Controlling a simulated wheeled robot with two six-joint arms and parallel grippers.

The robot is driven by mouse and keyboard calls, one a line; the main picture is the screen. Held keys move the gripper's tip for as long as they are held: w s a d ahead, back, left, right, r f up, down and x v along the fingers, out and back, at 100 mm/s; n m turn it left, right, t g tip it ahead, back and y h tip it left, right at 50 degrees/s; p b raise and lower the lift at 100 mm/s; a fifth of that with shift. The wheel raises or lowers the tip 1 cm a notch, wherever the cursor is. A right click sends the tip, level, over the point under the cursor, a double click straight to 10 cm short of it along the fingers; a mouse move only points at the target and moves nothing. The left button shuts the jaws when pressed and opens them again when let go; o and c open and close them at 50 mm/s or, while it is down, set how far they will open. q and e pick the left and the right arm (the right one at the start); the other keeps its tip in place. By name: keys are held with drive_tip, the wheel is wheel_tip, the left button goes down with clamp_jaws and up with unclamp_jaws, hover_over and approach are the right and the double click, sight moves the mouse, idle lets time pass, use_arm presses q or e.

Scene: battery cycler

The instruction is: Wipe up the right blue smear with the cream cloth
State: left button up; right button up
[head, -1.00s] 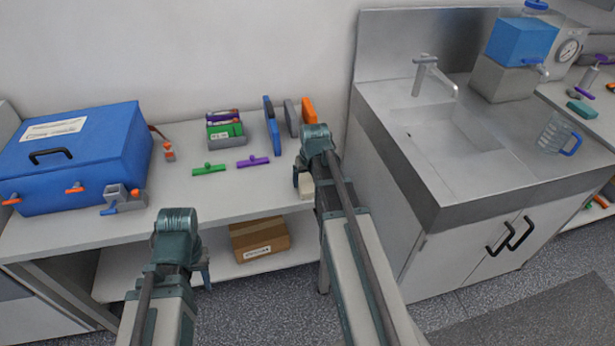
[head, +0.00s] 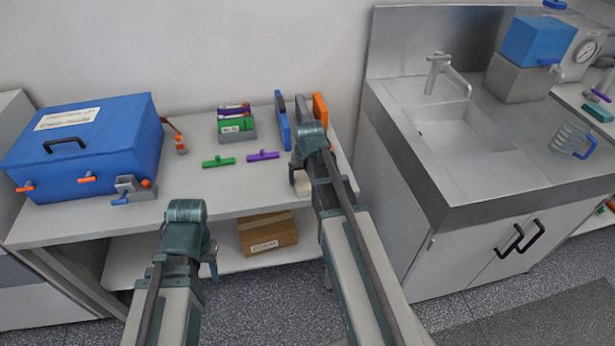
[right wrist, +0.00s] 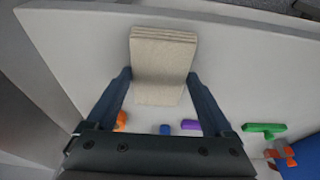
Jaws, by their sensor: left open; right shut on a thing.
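The cream cloth (right wrist: 163,58) is a folded, layered pad between the fingers of my right gripper (right wrist: 160,80) in the right wrist view. In the head view a bit of the cloth (head: 301,183) shows below my right gripper (head: 299,168), at the right end of the workbench near its front edge. I cannot tell whether the cloth touches the bench top. My left gripper (head: 211,266) is open and empty, low in front of the bench. I see no blue smear in either view; my right arm and the cloth hide part of the bench.
A sink unit (head: 425,185) stands right, across a gap. A carton (head: 268,234) sits below.

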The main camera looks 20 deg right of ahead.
drive_tip(key=shift+w+a+f, duration=0.1)
drive_tip(key=shift+w+a, duration=0.05)
drive_tip(key=shift+a, duration=0.7)
drive_tip(key=shift+w+a, duration=0.15)
drive_tip(key=shift+a, duration=0.7)
drive_tip(key=shift+w, duration=0.1)
drive_tip(key=shift+d, duration=0.1)
drive_tip(key=shift+s+d, duration=0.3)
drive_tip(key=shift+d, duration=0.6)
drive_tip(key=shift+s+d, duration=0.25)
drive_tip(key=shift+d, duration=0.65)
drive_tip(key=shift+d, duration=0.1)
drive_tip(key=shift+s+d, duration=0.2)
drive_tip(key=shift+d, duration=0.7)
drive_tip(key=shift+s+d, duration=0.2)
drive_tip(key=shift+d, duration=0.7)
